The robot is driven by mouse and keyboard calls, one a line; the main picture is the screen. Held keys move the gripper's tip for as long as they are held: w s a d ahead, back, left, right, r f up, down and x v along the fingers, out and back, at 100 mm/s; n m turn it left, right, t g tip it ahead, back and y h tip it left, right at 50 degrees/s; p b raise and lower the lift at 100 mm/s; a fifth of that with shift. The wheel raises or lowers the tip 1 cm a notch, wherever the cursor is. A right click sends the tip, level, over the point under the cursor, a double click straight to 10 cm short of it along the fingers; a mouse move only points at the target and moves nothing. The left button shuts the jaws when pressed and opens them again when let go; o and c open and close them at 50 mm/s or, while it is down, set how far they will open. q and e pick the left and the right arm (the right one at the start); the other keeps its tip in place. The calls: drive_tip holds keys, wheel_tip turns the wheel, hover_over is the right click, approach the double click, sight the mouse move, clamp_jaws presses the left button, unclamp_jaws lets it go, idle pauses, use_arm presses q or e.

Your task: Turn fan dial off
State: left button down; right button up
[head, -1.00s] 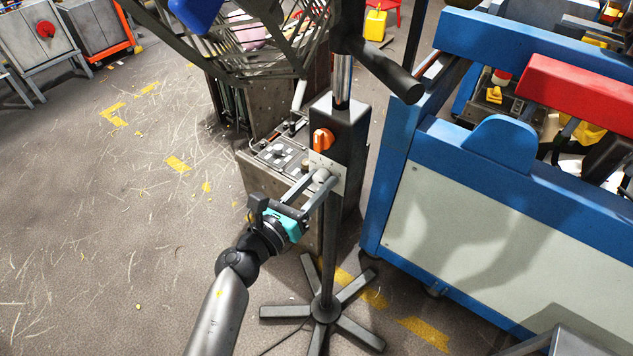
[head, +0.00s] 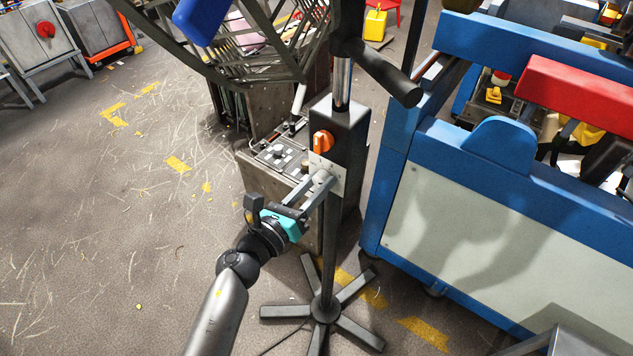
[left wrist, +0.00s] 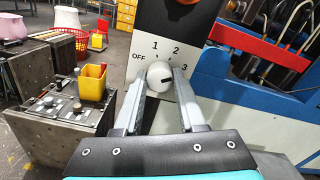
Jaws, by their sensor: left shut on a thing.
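The fan dial (left wrist: 160,73) is a round white knob on the pale plate (left wrist: 165,48) of the fan's dark control box (head: 338,150). The plate is marked OFF, 1, 2 and 3. The black mark on the dial lies at its right side, toward the 3. My left gripper (left wrist: 160,80) is shut on the dial, one finger on each side. In the head view my left gripper (head: 322,180) reaches the plate from the lower left, and its fingers hide most of the dial. My right gripper is not in view.
An orange knob (head: 322,141) sits on the box above the plate. The fan's cage (head: 265,45) hangs above, on a pole with a splayed foot (head: 325,308). A panel with switches (head: 277,155) stands close behind. A blue-framed machine (head: 480,150) stands at right. The left floor is open.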

use_arm(q)
drive_tip(key=n+p, duration=0.2)
drive_tip(key=n, duration=0.4)
drive_tip(key=n+p, duration=0.2)
drive_tip(key=n, duration=0.4)
drive_tip(key=shift+r+n, duration=0.1)
drive_tip(key=shift+n, duration=0.2)
drive_tip(key=n+p, duration=0.2)
drive_tip(key=n, duration=0.4)
drive_tip(key=n+p, duration=0.1)
drive_tip(key=n, duration=0.2)
drive_tip(key=shift+n, duration=1.9)
drive_tip(key=c, duration=0.5)
unclamp_jaws()
